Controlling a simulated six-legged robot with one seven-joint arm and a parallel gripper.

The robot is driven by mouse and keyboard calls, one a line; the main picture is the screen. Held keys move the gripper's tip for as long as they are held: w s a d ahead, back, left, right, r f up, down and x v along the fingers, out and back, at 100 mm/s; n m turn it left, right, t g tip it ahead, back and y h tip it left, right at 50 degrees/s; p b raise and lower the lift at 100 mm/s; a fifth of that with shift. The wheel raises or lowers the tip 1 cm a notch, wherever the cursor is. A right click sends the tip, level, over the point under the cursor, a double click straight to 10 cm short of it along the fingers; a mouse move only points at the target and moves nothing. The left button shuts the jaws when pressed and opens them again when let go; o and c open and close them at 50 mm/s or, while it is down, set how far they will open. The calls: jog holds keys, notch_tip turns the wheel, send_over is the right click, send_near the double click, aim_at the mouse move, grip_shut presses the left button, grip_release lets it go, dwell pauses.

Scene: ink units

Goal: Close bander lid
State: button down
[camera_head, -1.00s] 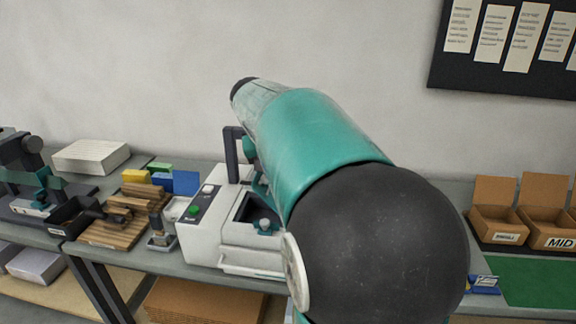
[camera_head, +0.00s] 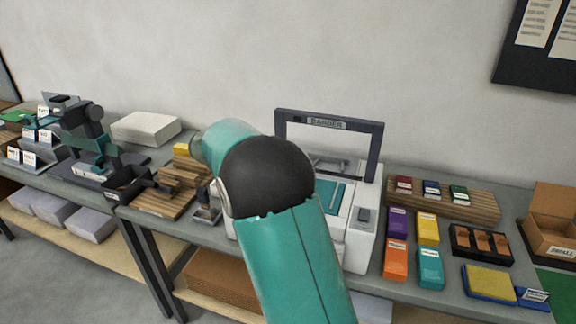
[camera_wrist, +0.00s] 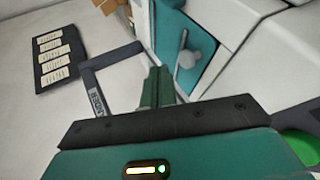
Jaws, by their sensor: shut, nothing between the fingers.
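The bander (camera_head: 362,235) is a white machine on the bench, mostly behind my arm in the head view. Its lid (camera_head: 378,155) is a dark open frame labelled BANDER, standing upright at the back. In the wrist view the lid (camera_wrist: 112,55) shows left of my fingers, and the white bander body (camera_wrist: 230,25) with a teal panel (camera_wrist: 180,45) and grey knob is at upper right. My gripper (camera_wrist: 157,85) is shut and empty, its fingertips between lid and body in the picture; I cannot tell whether they touch the lid. In the head view my arm hides it.
Colored boxes (camera_head: 429,268) and a wooden rack (camera_head: 440,202) stand right of the bander. A wooden board (camera_head: 165,200) and a white paper stack (camera_head: 146,128) lie to the left. A green button (camera_wrist: 302,147) shows at lower right in the wrist view.

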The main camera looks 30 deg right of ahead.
jog(key=shift+w+a+f, duration=0.15)
jog(key=shift+f, duration=0.45)
jog(key=shift+w+a+f, duration=0.1)
jog(key=shift+w+f, duration=0.05)
jog(key=shift+f, duration=0.8)
jog(key=shift+f, duration=0.2)
